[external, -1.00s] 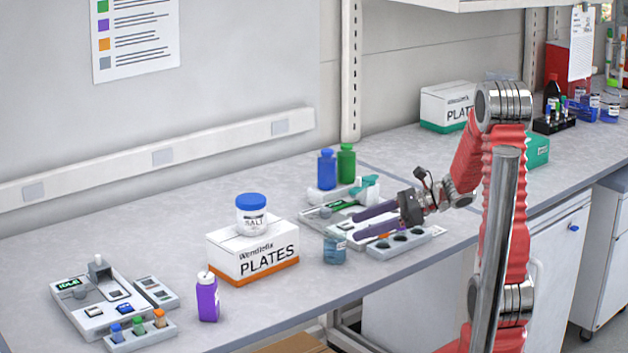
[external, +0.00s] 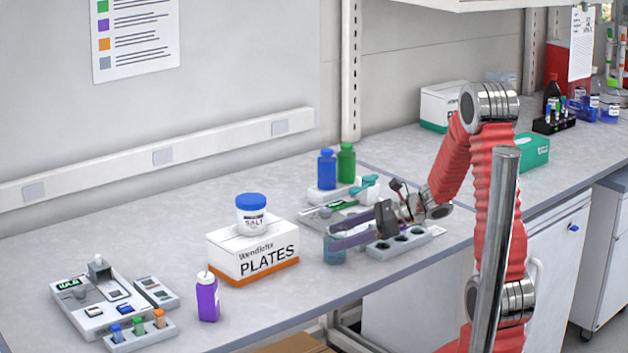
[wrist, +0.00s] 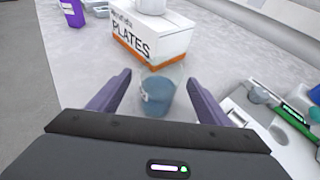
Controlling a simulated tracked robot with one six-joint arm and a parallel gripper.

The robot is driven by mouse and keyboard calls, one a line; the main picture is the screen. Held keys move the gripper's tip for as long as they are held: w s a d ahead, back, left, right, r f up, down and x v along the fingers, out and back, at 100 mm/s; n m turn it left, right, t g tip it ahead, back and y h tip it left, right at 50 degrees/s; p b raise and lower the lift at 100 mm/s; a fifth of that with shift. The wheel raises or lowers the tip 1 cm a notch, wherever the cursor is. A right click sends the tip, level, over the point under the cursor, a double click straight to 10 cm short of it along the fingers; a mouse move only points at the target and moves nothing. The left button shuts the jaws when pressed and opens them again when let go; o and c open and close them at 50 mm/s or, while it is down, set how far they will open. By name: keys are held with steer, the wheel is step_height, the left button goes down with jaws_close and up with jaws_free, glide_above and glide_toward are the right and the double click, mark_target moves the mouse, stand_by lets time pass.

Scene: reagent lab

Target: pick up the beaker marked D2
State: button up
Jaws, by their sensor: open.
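A small glass beaker (external: 335,251) with blue liquid stands upright on the bench, to the right of the PLATES box. Its label is too small to read in the external view. In the wrist view the beaker (wrist: 157,97) shows ahead of the palm, between the two purple fingers, with a pale label on its left side. My gripper (external: 345,236) is open, with its fingers reaching left at the beaker in the external view. The fingers partly cover the beaker's upper part there. In the wrist view my gripper (wrist: 155,88) has a gap between each finger and the beaker.
The white and orange PLATES box (external: 253,252) stands close by, with a salt jar (external: 251,215) on it. A grey holder with dark holes (external: 402,242) and a pipette station lie to the right. A purple bottle (external: 208,298) stands farther left. Bare bench lies in front of the box.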

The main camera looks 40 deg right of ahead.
steer(key=shift+x, duration=0.95)
steer(key=c, duration=1.3)
steer(key=shift+o, duration=0.2)
steer(key=shift+r, duration=0.15)
step_height(320, 180, up, 10)
